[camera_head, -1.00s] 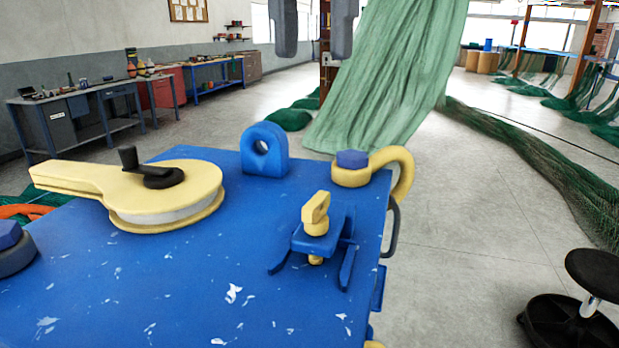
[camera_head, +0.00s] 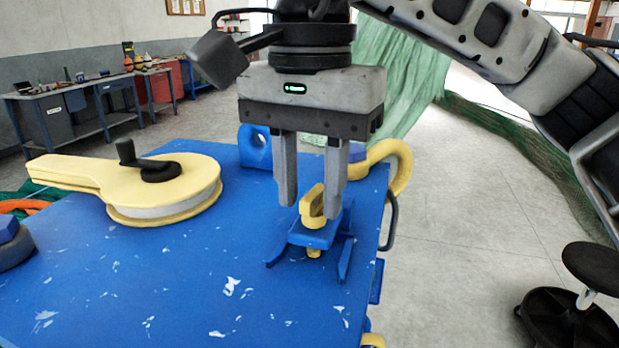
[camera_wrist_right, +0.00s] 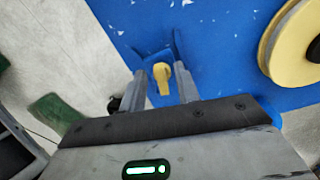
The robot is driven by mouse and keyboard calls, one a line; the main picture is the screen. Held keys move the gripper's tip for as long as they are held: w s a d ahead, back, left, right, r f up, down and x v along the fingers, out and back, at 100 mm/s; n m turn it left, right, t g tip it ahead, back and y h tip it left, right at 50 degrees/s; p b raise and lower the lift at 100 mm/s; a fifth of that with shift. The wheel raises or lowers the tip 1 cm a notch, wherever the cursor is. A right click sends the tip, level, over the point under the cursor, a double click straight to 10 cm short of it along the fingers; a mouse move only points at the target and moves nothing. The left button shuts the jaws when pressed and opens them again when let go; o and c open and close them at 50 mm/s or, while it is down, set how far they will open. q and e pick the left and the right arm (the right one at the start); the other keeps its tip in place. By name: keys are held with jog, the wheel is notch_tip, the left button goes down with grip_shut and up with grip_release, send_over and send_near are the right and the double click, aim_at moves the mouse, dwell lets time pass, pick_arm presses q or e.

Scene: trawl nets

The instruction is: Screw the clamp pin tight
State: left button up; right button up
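The clamp pin (camera_head: 313,207) is yellow with a flat upright head and stands in a small blue clamp (camera_head: 318,236) on the blue table. Its lower end shows under the clamp's plate. My right gripper (camera_head: 309,200) points down over the pin with its fingers apart, one on each side of the pin's head. In the right wrist view the pin (camera_wrist_right: 161,74) lies between the two fingertips (camera_wrist_right: 161,84), with gaps visible beside it. The gripper is open. My left gripper does not show.
A yellow pulley block (camera_head: 160,195) with a black crank lies on the blue table (camera_head: 190,280). A blue lug (camera_head: 254,147) and a yellow hook (camera_head: 392,160) stand behind the clamp. A black stool (camera_head: 590,270) stands on the floor at the right.

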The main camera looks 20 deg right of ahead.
grip_shut()
jog(key=shift+m, duration=0.3)
